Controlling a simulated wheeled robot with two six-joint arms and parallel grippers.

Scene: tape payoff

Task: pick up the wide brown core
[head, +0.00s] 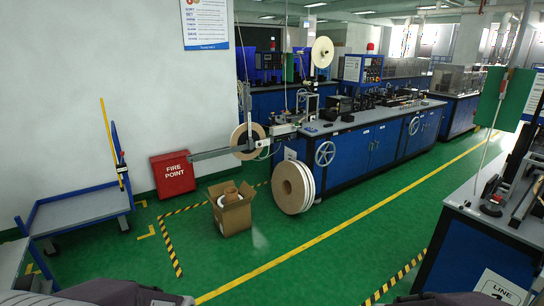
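An open cardboard box (236,219) stands on the green floor in the middle of the view. Brown ring-shaped cores (231,193) sit in it and show above its flaps, with something white beside them. Their lower parts are hidden by the box, and I cannot tell exactly how many there are or which is the wide one. Parts of my own body show along the bottom edge, but neither gripper is in view.
A large brown-sided roll (288,188) stands on edge right of the box, by the blue machine bench (365,150). A red fire point box (173,175) is by the wall. A blue trolley (80,208) stands left. Floor nearer me is clear.

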